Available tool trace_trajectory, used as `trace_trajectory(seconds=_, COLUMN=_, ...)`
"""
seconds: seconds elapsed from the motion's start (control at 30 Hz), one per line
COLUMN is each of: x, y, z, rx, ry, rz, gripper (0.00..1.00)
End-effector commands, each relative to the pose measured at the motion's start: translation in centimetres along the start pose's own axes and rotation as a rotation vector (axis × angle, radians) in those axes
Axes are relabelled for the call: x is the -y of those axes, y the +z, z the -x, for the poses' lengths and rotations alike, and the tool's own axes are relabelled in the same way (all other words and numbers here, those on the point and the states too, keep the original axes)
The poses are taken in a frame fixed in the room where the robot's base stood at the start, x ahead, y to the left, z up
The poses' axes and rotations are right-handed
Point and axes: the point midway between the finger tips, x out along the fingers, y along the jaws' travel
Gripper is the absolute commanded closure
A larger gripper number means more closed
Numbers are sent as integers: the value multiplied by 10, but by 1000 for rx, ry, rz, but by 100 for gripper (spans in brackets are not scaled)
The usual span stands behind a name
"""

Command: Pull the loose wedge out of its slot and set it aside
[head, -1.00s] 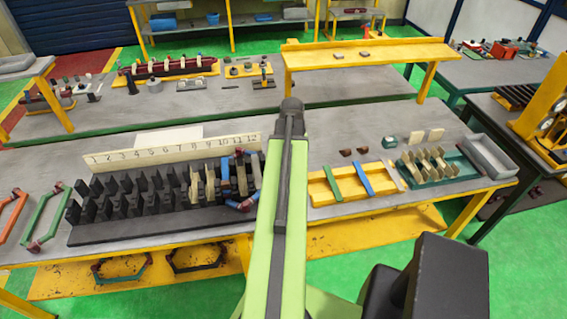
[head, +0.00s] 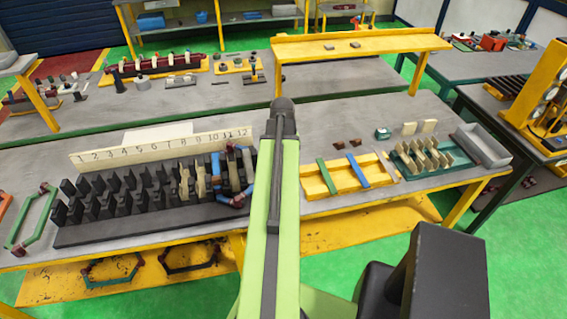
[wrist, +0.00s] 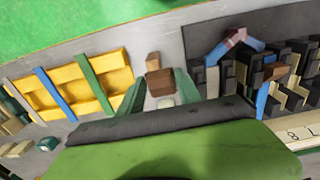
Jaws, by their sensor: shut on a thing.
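The black slotted stator block (head: 140,205) lies along the bench's left part, under a strip numbered 1 to 12. Pale wedges (head: 186,182) and blue coil parts stand in its right-hand slots. In the wrist view my gripper (wrist: 158,90) shows green fingers shut on a small brown and tan piece (wrist: 160,83), likely the wedge. The piece is over bare grey bench, between the yellow tray (wrist: 68,92) and the stator block (wrist: 240,75), clear of the slots. In the head view my arm hides my gripper and the piece.
The yellow tray (head: 312,187) carries a green and a blue strip. Right of it are a green rack (head: 405,165) of pale pieces and a grey bin (head: 485,150). A green coil frame (head: 20,243) lies at the far left.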

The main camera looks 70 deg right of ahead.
Motion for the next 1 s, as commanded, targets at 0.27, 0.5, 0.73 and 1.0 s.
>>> trace_trajectory(seconds=0.27, x=0, y=0, z=-19, rx=0, ry=0, rz=0, gripper=100)
trace_trajectory(seconds=0.5, x=0, y=0, z=-33, rx=0, ry=0, rz=-1, gripper=100)
trace_trajectory(seconds=0.73, x=0, y=0, z=-37, rx=0, ry=0, rz=-1, gripper=100)
trace_trajectory(seconds=1.0, x=0, y=0, z=-20, rx=0, ry=0, rz=-1, gripper=100)
